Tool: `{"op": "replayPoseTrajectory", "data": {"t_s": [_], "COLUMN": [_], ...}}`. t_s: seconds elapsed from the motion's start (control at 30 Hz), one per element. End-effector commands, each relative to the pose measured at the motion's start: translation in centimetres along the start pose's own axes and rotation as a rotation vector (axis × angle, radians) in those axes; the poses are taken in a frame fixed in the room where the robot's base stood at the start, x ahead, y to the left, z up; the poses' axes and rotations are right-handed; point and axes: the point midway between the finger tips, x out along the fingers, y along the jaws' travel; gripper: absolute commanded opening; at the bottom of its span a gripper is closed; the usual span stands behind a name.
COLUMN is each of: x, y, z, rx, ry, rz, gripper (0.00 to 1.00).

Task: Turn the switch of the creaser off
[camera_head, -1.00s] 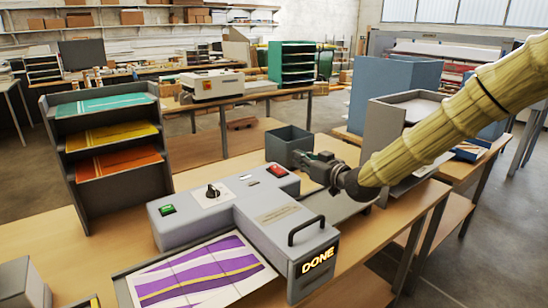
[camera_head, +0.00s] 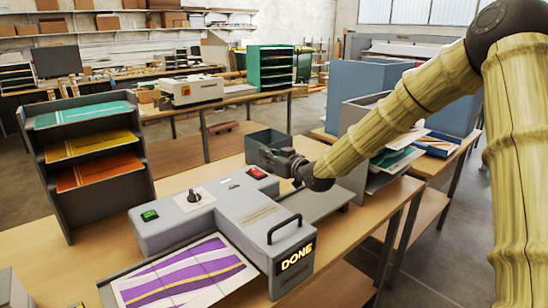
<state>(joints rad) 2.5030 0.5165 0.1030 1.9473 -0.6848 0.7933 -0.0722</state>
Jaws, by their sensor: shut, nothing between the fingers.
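A grey machine (camera_head: 232,218) stands on the near wooden table, with a lit "DONE" sign on its front. On its top are a green button (camera_head: 150,215), a black knob (camera_head: 194,197) on a white plate, and a red switch (camera_head: 257,173) at the far right end. The lettering is too small to read, and I cannot tell the switch's position. I see no clear contact with the switch.
A black handle (camera_head: 284,228) rises from the machine's front. A purple-striped sheet (camera_head: 185,278) lies on its left tray. A rack (camera_head: 62,111) with coloured sheets stands at left. Grey trays and a blue box (camera_head: 378,82) stand at right.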

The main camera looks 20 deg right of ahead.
Motion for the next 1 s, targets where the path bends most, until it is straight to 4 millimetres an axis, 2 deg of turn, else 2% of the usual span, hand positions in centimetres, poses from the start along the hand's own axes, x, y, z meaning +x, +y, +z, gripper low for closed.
{"op": "replayPoseTrajectory", "data": {"t_s": [0.27, 0.6, 1.0], "x": [3.6, 4.2, 4.4], "y": [0.0, 0.0, 0.0], "z": [-0.1, 3.0, 3.9], "rx": [0.001, 0.002, 0.001], "ry": [-0.002, 0.000, 0.001], "rz": [0.000, 0.000, 0.000], "gripper": [0.00, 0.00, 0.00]}}
